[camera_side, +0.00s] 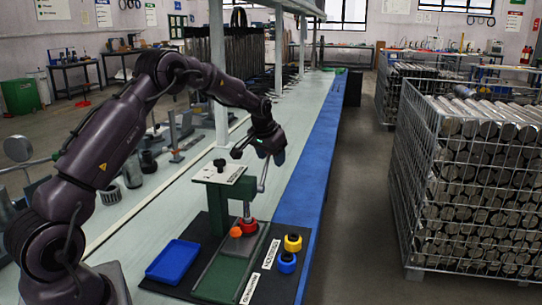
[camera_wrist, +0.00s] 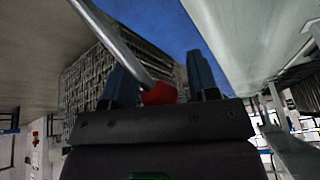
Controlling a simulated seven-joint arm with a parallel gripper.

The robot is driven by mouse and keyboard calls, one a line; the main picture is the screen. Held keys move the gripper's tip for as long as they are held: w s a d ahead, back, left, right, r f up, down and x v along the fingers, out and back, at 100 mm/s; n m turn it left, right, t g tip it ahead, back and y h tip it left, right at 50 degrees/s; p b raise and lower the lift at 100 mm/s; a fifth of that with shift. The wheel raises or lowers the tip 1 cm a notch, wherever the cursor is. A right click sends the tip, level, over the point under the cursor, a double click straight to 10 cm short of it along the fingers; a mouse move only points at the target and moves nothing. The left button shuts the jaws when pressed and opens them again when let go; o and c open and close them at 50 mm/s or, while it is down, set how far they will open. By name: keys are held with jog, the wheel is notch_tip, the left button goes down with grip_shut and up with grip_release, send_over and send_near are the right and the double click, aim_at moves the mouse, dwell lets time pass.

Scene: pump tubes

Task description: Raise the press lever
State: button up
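The press (camera_side: 232,200) is a green frame with a white top plate, standing on a dark mat on the bench. Its lever (camera_side: 263,178) is a thin grey rod rising on the press's right side toward my gripper (camera_side: 272,154). In the wrist view the lever (camera_wrist: 110,42) slants in from the upper left and ends in a red knob (camera_wrist: 159,94). The knob appears between the two blue fingers of my gripper (camera_wrist: 156,64), nearer the left finger. The fingers are apart, with a gap right of the knob. I cannot tell whether either finger touches it.
A blue tray (camera_side: 173,262) lies left of the press. A yellow ring (camera_side: 293,243) and a blue ring (camera_side: 287,262) sit to its right. Red and orange parts are at the press base. A wire cage of metal cylinders (camera_side: 480,190) stands across the aisle.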

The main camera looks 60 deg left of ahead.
aim_at(266, 171)
grip_shut()
jog(key=shift+r, duration=0.15)
jog(key=shift+s+d+r+t+y, duration=0.35)
jog(key=shift+d+r+t+y, duration=0.05)
jog(key=shift+r+t+y, duration=0.15)
jog(key=shift+s+d+r+t+y, duration=0.35)
jog(key=shift+d+r+t+y, duration=0.1)
jog(key=shift+r+t, duration=0.1)
jog(key=shift+s+d+r+t+y, duration=0.55)
jog(key=shift+d+r+t+y, duration=0.15)
jog(key=shift+t+y, duration=0.1)
jog(key=shift+s+d+r+m+t+y, duration=0.15)
jog(key=shift+s+d+r+t+y, duration=0.2)
jog(key=shift+s+t+y, duration=0.2)
jog(key=shift+s+d+r+m+t+y, duration=0.15)
jog(key=shift+s+d+r+t+y, duration=0.1)
jog(key=shift+s+d+t+y, duration=0.25)
jog(key=shift+s+d+r+t+y, duration=0.2)
jog(key=shift+s+d+t+y, duration=0.35)
jog(key=shift+t, duration=0.1)
jog(key=shift+s+d+r+t+y, duration=0.2)
jog(key=shift+s+d+t+y, duration=0.2)
jog(key=shift+s+t, duration=0.2)
